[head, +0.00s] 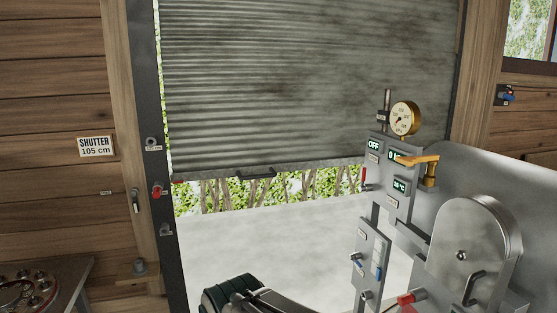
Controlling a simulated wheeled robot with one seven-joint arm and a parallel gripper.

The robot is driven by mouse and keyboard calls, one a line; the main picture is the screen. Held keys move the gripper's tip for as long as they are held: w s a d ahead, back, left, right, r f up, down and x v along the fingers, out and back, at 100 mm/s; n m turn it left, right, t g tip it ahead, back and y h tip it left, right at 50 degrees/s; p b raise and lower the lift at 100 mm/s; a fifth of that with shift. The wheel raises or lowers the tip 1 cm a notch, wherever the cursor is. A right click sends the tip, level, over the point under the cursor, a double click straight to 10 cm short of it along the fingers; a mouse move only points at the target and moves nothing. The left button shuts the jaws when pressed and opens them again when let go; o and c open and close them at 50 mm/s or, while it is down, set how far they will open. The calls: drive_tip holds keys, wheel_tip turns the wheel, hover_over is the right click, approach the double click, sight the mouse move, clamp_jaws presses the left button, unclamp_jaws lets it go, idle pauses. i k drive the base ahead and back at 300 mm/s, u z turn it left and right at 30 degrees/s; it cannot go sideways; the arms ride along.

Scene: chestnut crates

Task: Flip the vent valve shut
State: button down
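A grey machine (460,165) stands at the right. A brass lever handle (418,160) sits on a brass post (430,176) at its top left edge, by the control panel; the lever points left, roughly level. A red-handled fitting (405,299) shows low on the machine, cut by the bottom edge. A blue-handled fitting (507,96) is on the wall at the upper right. The small labels are unreadable, so I cannot tell which is the vent valve. Dark parts of my arm show at bottom centre; my gripper is not in view.
A round gauge (404,119) tops the panel (386,156), which reads OFF. A small switch panel (371,253) is below. A partly raised shutter (310,80) hangs behind, over pale floor (250,240). Its sign (96,146) reads 105 cm. A table (75,285) is at lower left.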

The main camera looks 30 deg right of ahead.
sight(362, 188)
drive_tip(key=z, duration=0.1)
drive_tip(key=i, duration=1.6)
drive_tip(key=z, duration=1.15)
drive_tip(key=i, duration=0.8)
drive_tip(key=z, duration=1.4)
drive_tip(key=i, duration=0.5)
drive_tip(key=z, duration=0.3)
